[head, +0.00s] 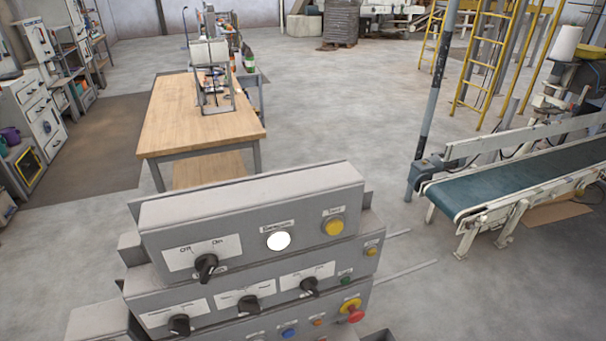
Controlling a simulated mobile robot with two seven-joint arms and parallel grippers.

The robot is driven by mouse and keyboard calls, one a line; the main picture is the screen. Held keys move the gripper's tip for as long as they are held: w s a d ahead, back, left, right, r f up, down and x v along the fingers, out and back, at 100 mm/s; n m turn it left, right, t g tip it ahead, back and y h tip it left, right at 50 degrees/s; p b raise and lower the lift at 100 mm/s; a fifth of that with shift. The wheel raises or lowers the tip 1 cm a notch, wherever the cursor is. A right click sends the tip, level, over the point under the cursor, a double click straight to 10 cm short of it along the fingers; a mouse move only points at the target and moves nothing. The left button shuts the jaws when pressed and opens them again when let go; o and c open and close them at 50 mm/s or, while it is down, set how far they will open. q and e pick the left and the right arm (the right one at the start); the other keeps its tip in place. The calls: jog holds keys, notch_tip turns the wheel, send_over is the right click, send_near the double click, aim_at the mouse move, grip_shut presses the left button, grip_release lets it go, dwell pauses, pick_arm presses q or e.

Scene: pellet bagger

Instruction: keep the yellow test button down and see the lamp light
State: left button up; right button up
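The yellow test button (333,227) sits at the right of the top box of the grey control panel (250,206), under a small label that seems to read Test. Nothing touches it. To its left is a round white lamp (279,241) under another small label. It looks bright, flat white; I cannot tell for sure whether it is lit or just white. Neither of my grippers is in view.
A black Off/On knob (206,267) is left of the lamp. Lower rows hold more knobs, small buttons and a red mushroom button (355,312) on yellow. A wooden table (190,120) stands behind, a green conveyor (520,180) at right. Space above the panel is clear.

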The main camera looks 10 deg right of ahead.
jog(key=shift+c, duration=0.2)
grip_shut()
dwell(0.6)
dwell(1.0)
